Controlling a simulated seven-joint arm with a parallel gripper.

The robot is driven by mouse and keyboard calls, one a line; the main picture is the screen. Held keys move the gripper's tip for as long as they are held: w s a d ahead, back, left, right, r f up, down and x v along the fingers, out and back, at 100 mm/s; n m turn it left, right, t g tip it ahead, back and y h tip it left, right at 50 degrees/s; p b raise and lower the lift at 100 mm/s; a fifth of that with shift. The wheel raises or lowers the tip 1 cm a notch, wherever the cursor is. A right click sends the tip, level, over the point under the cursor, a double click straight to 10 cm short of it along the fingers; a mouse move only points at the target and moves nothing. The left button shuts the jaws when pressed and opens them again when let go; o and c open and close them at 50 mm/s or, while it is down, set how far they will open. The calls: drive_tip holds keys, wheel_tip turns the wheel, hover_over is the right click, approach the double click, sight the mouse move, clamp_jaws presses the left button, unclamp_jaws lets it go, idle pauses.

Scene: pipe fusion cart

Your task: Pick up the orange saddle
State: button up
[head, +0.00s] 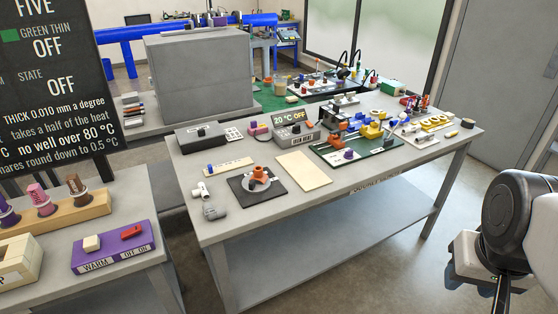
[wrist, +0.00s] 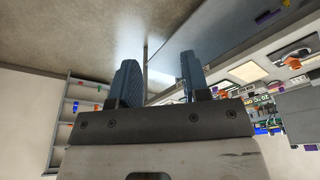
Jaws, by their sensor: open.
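An orange piece (head: 337,142) lies on the green mat (head: 392,152) on the long grey table, beside yellow, blue and purple pieces. A second orange piece (head: 259,172) sits on a grey curved part on a black square pad (head: 239,185) nearer the left end. I cannot tell which of the two is the saddle. In the wrist view, an orange piece (wrist: 292,62) shows small at the right. My gripper (wrist: 158,82) is open and empty, with its two dark fingers apart. It is well away from the pieces, off the table's right side in the head view.
A cream board (head: 304,171) lies bare between the pad and the mat. A grey unit reading 20 °C OFF (head: 296,134) stands behind it. White fittings (head: 203,190) lie at the left end. A second bench with a purple WARM/OFF box (head: 115,248) stands at the left.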

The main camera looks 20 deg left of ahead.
drive_tip(key=shift+o, duration=0.5)
drive_tip(key=w+a+f+n+g+y, duration=0.2)
drive_tip(key=w+a+n+y, duration=0.65)
drive_tip(key=w+a, duration=1.35)
drive_tip(key=w+a+f+n+y, duration=0.1)
drive_tip(key=w+a+f+n, duration=0.2)
drive_tip(key=w+a+f, duration=0.2)
drive_tip(key=w+a+f+n+y, duration=0.1)
drive_tip(key=w+a+f+n, duration=0.2)
drive_tip(key=w+a, duration=0.6)
drive_tip(key=w+a+f+n+y, duration=0.2)
drive_tip(key=w+a+f+n, duration=0.1)
drive_tip(key=w+a+f, duration=0.4)
drive_tip(key=shift+a+n+g, duration=0.3)
drive_tip(key=shift+a+n, duration=0.05)
drive_tip(key=shift+a, duration=0.6)
